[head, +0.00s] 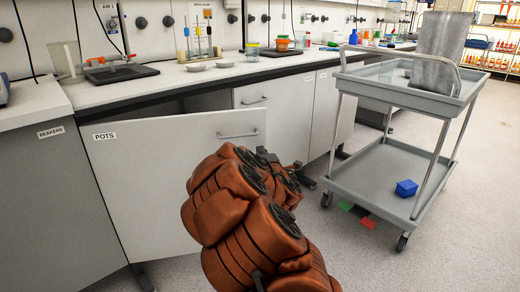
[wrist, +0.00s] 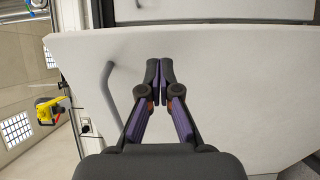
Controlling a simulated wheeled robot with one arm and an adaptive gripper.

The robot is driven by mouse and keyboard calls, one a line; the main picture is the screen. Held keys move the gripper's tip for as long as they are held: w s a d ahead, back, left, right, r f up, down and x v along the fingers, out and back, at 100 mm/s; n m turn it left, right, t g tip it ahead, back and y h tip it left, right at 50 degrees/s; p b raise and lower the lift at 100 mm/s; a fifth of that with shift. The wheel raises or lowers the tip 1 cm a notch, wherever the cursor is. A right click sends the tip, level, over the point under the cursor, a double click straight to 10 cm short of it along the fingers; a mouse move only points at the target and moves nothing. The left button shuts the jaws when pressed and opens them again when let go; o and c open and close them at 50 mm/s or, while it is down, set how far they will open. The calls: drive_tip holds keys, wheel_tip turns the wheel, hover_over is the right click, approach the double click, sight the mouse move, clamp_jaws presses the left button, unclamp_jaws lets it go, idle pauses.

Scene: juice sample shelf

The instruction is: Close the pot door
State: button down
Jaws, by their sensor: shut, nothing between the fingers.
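The pot door (head: 165,165), a white panel labelled POTS (head: 105,136), stands ajar, swung out from the cabinet under the bench, with a dark gap above its top edge. Its grey bar handle (head: 238,135) is near the top right corner. In the wrist view the door (wrist: 230,90) fills most of the picture, and the handle (wrist: 108,92) is left of the fingers. My gripper (wrist: 159,64) is shut and empty in front of the panel; I cannot tell whether it touches. In the head view my arm hides part of the door and most of the gripper.
A grey two-tier trolley (head: 360,178) stands to the right, with a blue box (head: 406,188) on its lower shelf. The bench (head: 215,75) carries labware. Floor at the front right is clear.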

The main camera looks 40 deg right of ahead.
drive_tip(key=shift+x, duration=1)
drive_tip(key=shift+w+d, duration=0.1)
drive_tip(key=shift+w, duration=0.05)
